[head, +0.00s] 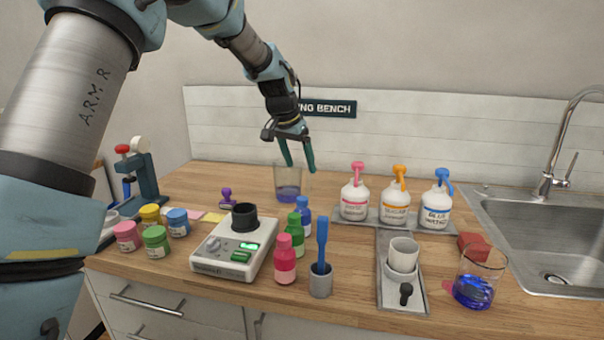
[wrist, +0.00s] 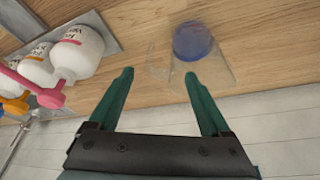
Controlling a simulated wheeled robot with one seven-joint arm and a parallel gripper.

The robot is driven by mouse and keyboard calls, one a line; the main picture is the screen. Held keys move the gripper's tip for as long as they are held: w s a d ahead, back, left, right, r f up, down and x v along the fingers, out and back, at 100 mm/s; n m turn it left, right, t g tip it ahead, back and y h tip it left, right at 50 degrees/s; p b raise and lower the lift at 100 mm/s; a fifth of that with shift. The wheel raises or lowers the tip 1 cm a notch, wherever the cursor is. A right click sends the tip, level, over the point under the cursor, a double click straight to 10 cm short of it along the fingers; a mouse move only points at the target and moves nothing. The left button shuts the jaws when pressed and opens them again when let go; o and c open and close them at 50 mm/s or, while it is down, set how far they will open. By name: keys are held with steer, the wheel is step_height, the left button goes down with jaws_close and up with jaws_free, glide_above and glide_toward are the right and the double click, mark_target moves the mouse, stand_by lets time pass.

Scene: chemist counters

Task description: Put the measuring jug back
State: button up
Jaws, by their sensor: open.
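A clear glass vessel with blue-violet liquid (head: 289,191), which looks like the measuring jug, stands upright at the back of the wooden counter. It also shows in the wrist view (wrist: 192,42), near the right fingertip. My gripper (head: 301,174) is open and empty, pointing down just above and beside this vessel. In the wrist view the two green fingers (wrist: 160,74) are spread apart with nothing between their tips; I cannot tell whether one touches the glass. A second clear glass with blue liquid (head: 474,290) stands at the front right, near the sink.
Pump bottles (head: 395,201) stand on a grey tray right of the gripper. A device with a green display (head: 236,243), small bottles (head: 286,262) and a holder with a blue tool (head: 321,270) crowd the front. A grey tray holds a white cup (head: 403,256). The sink (head: 545,235) is right.

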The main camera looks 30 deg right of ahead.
steer(key=b+v, duration=0.1)
steer(key=v, duration=0.7)
